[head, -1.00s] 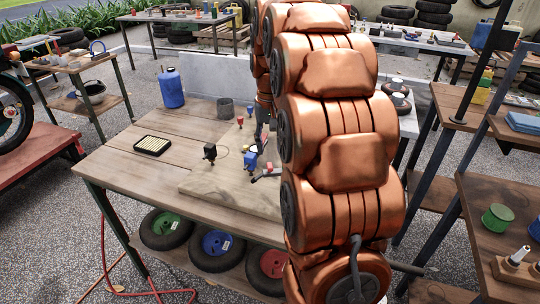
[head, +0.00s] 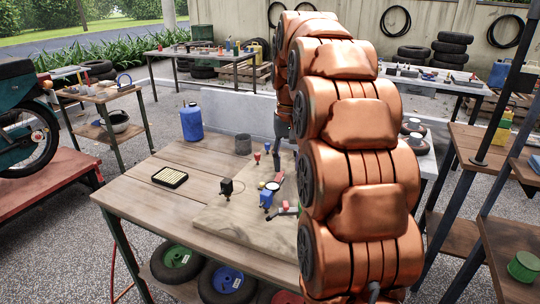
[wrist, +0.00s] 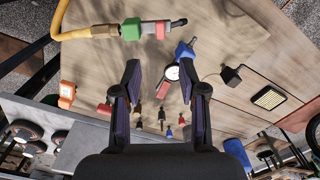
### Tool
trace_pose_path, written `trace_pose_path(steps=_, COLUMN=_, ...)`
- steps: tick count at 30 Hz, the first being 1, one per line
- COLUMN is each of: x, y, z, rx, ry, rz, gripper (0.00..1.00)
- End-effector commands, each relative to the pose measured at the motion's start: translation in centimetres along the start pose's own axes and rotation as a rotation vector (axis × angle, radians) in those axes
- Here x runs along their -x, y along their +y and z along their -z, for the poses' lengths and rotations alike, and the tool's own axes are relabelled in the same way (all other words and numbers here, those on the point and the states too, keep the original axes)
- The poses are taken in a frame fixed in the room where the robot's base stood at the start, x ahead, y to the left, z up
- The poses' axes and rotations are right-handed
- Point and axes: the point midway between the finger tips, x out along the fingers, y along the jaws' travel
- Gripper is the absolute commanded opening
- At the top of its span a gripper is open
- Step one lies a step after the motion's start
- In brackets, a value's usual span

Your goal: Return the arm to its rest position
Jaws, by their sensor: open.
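My arm rises in copper segments through the right middle of the head view and hides part of the workbench (head: 135,196). My gripper (wrist: 160,84) shows in the wrist view with its two dark fingers spread apart and nothing between their tips. It hangs over the bench top. A blue fitting with a round white gauge (wrist: 172,72) and a red part lies beyond the fingers. A hose coupler with green and red parts (wrist: 131,30) on a yellow hose lies at the top of the wrist view. In the head view, my gripper is mostly hidden behind the arm.
A small black fitting (head: 226,187) is on the wooden board. Wheels sit on the shelf below. Wooden racks (head: 515,235) flank the arm at right.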

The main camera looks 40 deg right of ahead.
Motion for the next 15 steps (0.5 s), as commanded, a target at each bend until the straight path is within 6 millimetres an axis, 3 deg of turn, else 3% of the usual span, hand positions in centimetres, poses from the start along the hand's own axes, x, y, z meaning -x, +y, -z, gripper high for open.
trace_pose_path(steps=13, x=-0.01, y=0.0, z=0.0, rx=0.0, ry=0.0, rz=0.0, gripper=0.42)
trace_pose_path(steps=15, x=0.31, y=-0.62, z=-0.76, rx=0.015, ry=-0.004, rz=0.0, gripper=0.42)
